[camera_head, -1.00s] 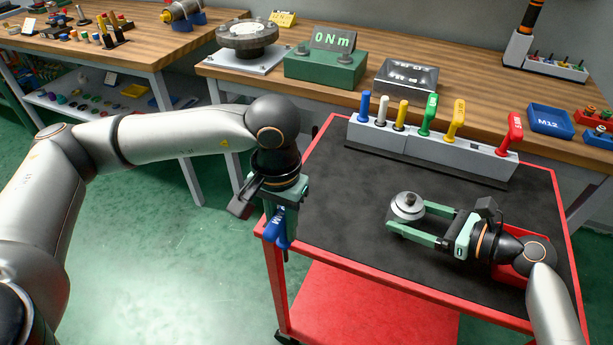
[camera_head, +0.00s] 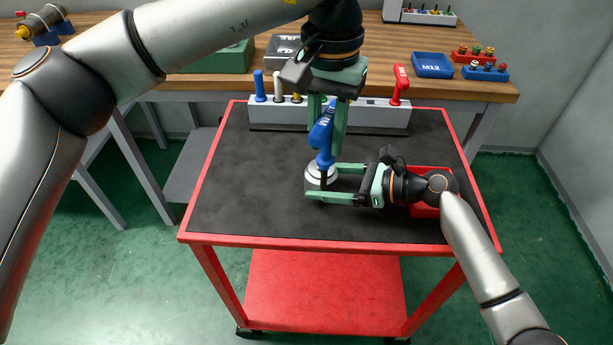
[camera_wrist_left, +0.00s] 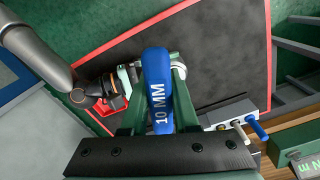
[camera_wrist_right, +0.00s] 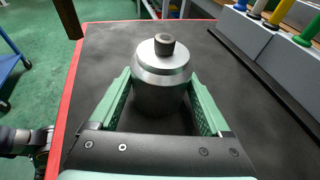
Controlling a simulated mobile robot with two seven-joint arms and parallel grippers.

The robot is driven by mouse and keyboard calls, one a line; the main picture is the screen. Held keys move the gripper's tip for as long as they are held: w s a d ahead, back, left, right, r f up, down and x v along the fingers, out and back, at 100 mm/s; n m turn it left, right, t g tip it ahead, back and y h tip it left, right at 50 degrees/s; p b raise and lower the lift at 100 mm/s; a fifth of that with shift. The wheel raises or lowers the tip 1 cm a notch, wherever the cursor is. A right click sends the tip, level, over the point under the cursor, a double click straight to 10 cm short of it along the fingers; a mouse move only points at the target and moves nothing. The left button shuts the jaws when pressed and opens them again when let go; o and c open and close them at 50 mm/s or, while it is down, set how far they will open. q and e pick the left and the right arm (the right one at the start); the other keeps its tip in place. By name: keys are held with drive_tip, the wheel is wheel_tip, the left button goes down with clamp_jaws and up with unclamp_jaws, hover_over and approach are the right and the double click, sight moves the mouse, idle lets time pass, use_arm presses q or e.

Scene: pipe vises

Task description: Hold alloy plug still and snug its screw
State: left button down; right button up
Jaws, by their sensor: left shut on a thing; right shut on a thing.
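The alloy plug (camera_head: 313,178) is a silvery stepped cylinder standing upright over the cart's black mat. My right gripper (camera_head: 320,184) is shut around its sides, one finger on each side, also seen in the right wrist view (camera_wrist_right: 158,100). A dark socket screw (camera_wrist_right: 164,43) sits on the plug's top. My left gripper (camera_head: 328,125) is shut on the blue 10 MM driver (camera_head: 321,135), whose handle fills the middle of the left wrist view (camera_wrist_left: 158,90). Its dark shaft (camera_wrist_right: 68,15) hangs left of the plug in the right wrist view, apart from the screw.
A grey rack (camera_head: 262,115) with coloured drivers stands at the mat's back edge. A red tray (camera_head: 428,208) lies partly under my right wrist. The blue M12 bin (camera_head: 432,65) is on the bench. The mat's left half (camera_head: 240,180) is clear.

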use_arm(q)
drive_tip(key=w+r+n, duration=0.4)
drive_tip(key=w+r, duration=0.1)
drive_tip(key=w, duration=0.2)
drive_tip(key=shift+a, duration=0.2)
drive_tip(key=shift+s, duration=0.1)
drive_tip(key=shift+f, duration=2.4)
drive_tip(key=shift+f, duration=0.95)
idle(0.3)
drive_tip(key=m, duration=0.6)
drive_tip(key=shift+r, duration=0.1)
drive_tip(key=shift+r, duration=0.6)
